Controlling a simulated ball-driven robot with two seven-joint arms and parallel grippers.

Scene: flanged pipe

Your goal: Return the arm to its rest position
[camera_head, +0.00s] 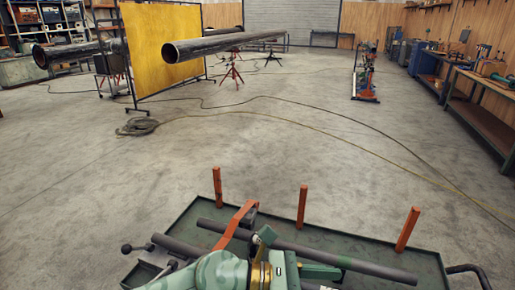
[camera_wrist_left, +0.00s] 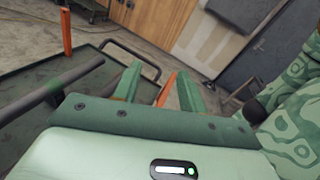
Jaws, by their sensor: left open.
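My left arm (camera_head: 215,272), with green patterned covers, comes in at the bottom of the head view, over a green tray cart. My left gripper (camera_head: 312,271) is low over the cart, close to a dark bar lying across it. In the left wrist view its two green fingers stand apart, and the gripper (camera_wrist_left: 158,84) is open with nothing held. An orange post (camera_wrist_left: 166,90) shows beyond the gap between the fingers. My right gripper is not in view.
Far off, a long pipe (camera_head: 215,46) rests on red stands by a yellow screen (camera_head: 163,45). Cables cross the open floor. Benches line the right wall.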

